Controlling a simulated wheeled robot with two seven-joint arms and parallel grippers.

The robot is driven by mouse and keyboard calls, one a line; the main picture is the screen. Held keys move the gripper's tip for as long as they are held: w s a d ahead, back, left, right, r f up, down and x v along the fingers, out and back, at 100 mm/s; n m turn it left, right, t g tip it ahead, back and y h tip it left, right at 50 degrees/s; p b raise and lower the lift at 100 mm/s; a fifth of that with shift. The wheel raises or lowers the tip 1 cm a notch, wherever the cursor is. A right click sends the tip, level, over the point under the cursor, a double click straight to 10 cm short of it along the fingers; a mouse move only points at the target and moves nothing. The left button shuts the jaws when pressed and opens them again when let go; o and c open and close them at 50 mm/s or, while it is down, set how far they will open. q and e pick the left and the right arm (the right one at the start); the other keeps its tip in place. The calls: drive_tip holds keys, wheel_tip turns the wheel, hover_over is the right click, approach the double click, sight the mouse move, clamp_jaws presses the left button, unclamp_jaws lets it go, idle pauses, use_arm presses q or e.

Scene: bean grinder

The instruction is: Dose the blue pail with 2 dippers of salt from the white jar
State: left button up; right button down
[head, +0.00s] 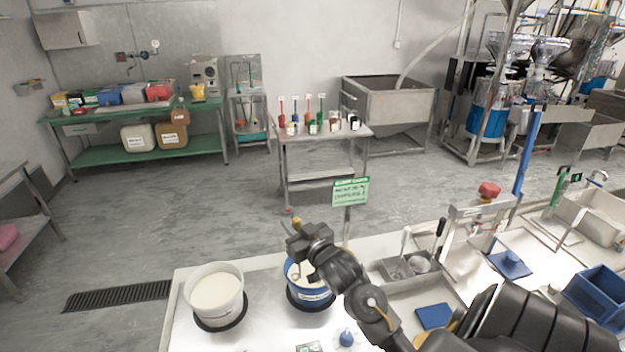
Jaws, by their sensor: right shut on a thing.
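The white jar (215,294), an open tub full of white salt, stands on a black round mat at the front left of the bench. The blue pail (311,294), with a white label band, stands on another dark mat to its right, with pale contents partly visible. My right gripper (298,243) is above the pail's back rim, its arm coming from the lower right and covering part of the pail. It is shut on the dipper, mostly hidden; a small yellow tip (296,222) shows above the jaws. Whether the dipper's bowl holds salt cannot be seen. My left gripper is out of view.
A green sign (350,192) on a post stands behind the pail. A steel tray (398,272) with scoops lies to its right. A blue pad (434,316), a blue knob (346,338) and a blue bin (597,294) are nearby. Bench between jar and pail is clear.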

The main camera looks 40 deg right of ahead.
use_arm(q)
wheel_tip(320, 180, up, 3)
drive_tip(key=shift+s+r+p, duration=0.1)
drive_tip(key=shift+p, duration=0.9)
use_arm(e)
drive_tip(key=w+d+r+m+h, duration=0.1)
drive_tip(key=d+r, duration=0.3)
drive_tip(key=d, duration=0.4)
drive_tip(key=shift+w+d, duration=0.15)
drive_tip(key=shift+d, duration=0.05)
drive_tip(key=shift+a+f, duration=0.1)
drive_tip(key=shift+a, duration=0.05)
